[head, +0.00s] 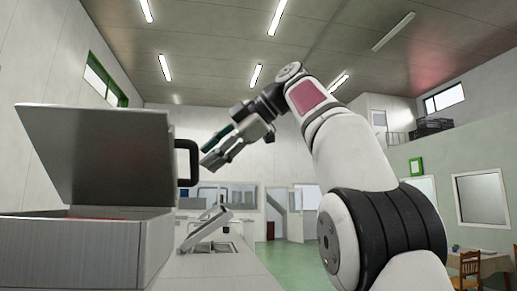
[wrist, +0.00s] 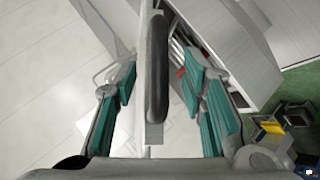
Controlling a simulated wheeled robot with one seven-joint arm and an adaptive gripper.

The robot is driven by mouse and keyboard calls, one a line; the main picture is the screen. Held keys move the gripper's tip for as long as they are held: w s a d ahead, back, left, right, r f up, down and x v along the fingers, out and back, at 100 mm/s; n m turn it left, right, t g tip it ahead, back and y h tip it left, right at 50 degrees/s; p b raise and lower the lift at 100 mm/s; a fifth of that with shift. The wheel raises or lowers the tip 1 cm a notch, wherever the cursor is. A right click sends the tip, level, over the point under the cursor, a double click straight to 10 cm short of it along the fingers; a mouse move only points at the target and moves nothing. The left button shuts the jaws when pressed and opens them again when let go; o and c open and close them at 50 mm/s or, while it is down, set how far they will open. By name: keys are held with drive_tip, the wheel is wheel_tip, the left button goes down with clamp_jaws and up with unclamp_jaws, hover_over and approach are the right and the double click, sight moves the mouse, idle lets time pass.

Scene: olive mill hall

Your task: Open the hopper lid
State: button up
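The hopper (head: 75,245) is a brushed steel box at the left of the head view. Its flat metal lid (head: 100,155) stands raised at a steep angle, with a gap above the box. A black bar handle (head: 187,162) sticks out from the lid's right side. My gripper (head: 212,150) is just right of the handle, with its fingers pointing toward it. In the wrist view the handle (wrist: 157,65) lies between the spread teal-padded fingers of my gripper (wrist: 160,90). Clear gaps show on both sides, so the gripper is open and not holding it.
A counter (head: 222,268) with a sink and a tilted metal piece (head: 207,228) runs beside the hopper. A green floor (head: 290,262) lies open beyond it. A table with chairs (head: 470,264) stands far right. Crates (head: 432,127) sit on a high ledge.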

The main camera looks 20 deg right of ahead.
drive_tip(key=s+d, duration=0.8)
drive_tip(key=shift+s, duration=0.1)
